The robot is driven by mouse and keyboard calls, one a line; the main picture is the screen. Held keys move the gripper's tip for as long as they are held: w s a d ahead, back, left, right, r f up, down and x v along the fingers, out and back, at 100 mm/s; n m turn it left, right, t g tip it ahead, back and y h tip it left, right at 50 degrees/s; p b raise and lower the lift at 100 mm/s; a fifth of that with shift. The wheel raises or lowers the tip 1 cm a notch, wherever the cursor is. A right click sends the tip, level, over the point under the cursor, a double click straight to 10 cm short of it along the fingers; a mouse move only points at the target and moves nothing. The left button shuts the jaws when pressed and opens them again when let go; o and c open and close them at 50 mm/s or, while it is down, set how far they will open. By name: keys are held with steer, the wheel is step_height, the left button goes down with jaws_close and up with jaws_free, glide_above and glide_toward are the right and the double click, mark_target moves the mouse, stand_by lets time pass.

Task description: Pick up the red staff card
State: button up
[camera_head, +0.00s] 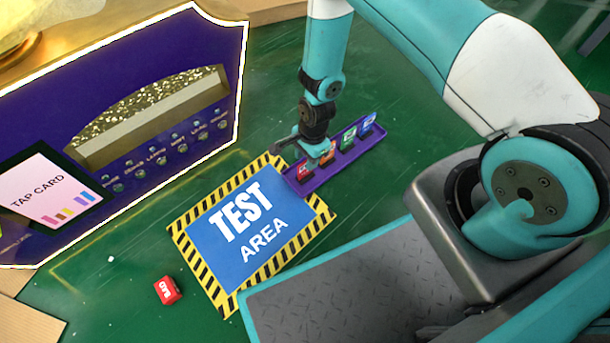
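A red card (305,172) stands in the purple rack (343,161), at its near left end. It is partly hidden by my gripper (303,156), which is over that end of the rack. An orange card (328,156), a green card (348,137) and a blue card (368,124) stand in the same rack, in a row toward the upper right. My gripper points down. Its fingertips are small and overlap the red and orange cards in this view, so I cannot tell whether it touches either or how far apart the fingers are.
A blue mat marked TEST AREA (234,272) with a striped border lies beside the rack. A small red block (167,291) lies left of it on the green floor (130,275). The purple vending panel (150,60) with a tap-card pad (46,190) stands at left.

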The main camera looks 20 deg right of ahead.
mark_target(305, 176)
steer(key=shift+w+a+f+b, duration=0.1)
steer(key=shift+a+f+b, duration=0.05)
steer(key=shift+f+b, duration=1.2)
steer(key=shift+w+a+f+b, duration=0.1)
steer(key=shift+a+f+b, duration=0.05)
steer(key=shift+f+b, duration=1.1)
steer(key=shift+p, duration=0.3)
jaws_close()
